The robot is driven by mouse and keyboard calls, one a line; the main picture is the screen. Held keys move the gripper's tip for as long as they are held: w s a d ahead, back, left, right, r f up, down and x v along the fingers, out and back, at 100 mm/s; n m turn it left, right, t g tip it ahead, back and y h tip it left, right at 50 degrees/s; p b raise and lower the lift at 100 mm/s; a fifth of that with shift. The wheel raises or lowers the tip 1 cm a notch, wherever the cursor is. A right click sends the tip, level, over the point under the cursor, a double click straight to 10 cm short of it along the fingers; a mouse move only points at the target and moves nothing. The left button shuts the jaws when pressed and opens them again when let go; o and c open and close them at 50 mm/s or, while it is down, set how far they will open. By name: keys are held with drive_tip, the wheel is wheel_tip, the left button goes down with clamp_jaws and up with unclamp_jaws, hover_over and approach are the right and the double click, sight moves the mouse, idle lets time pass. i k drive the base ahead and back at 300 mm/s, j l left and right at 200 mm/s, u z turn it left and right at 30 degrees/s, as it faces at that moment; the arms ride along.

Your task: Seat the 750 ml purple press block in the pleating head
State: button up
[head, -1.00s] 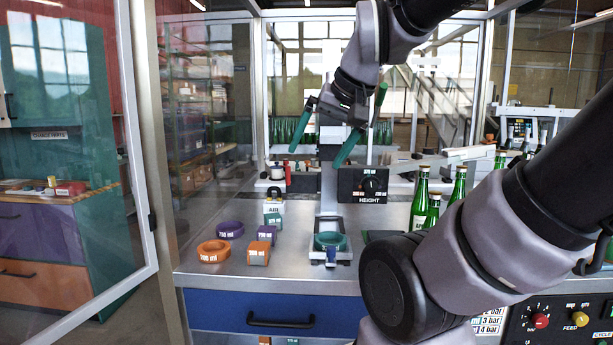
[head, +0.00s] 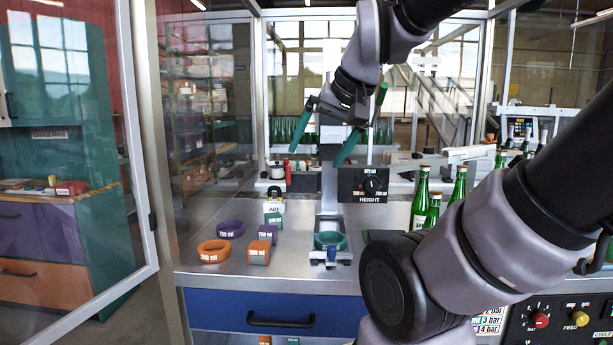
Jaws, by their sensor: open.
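The purple press block (head: 266,233) is a small block with a white label. It stands on the steel bench, behind an orange block (head: 258,252) and in front of a green block (head: 273,219). My gripper (head: 318,150) has green fingers, is open and empty, and hangs high above the bench, up and right of the purple block. Below and right of it is a steel post unit with a black HEIGHT dial box (head: 362,185). A green ring (head: 330,241) sits in the holder at its foot. I cannot tell clearly which part is the pleating head.
A purple ring (head: 230,229) and an orange ring (head: 215,251) lie left of the blocks. Green bottles (head: 420,203) stand right of the dial box. A glass door (head: 75,200) stands open at left. The bench front between orange block and holder is clear.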

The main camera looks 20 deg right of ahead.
sight(328, 134)
drive_tip(key=i+j+z, duration=0.65)
drive_tip(key=z, duration=0.15)
drive_tip(key=j, duration=0.1)
